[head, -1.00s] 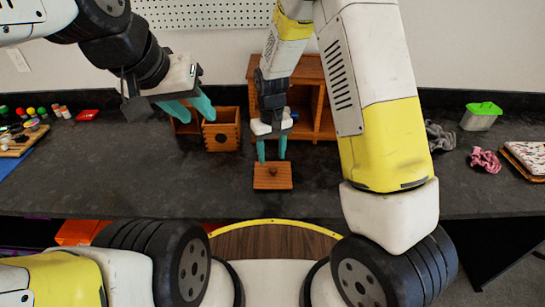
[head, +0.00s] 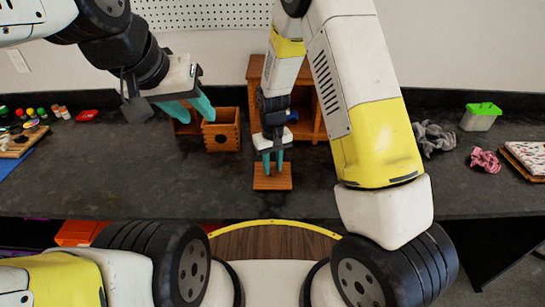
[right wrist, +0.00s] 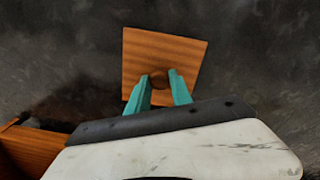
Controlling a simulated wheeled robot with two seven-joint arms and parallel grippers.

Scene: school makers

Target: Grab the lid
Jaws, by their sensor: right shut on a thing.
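The lid (head: 272,183) is a flat square of orange-brown wood lying on the dark countertop in the middle of the head view. It also shows in the right wrist view (right wrist: 180,50), with a round knob (right wrist: 159,78) at its centre. My right gripper (head: 273,170) points down over the lid, its teal fingers shut on the knob; it shows in the right wrist view (right wrist: 160,82) too. My left gripper (head: 203,113) is at the left, above the counter near a wooden box (head: 222,133). Its teal fingers are apart and empty.
An open wooden cabinet (head: 318,100) stands against the back wall behind my right gripper. Paint bottles and a red item (head: 87,116) are at the left. Counter around the lid is clear.

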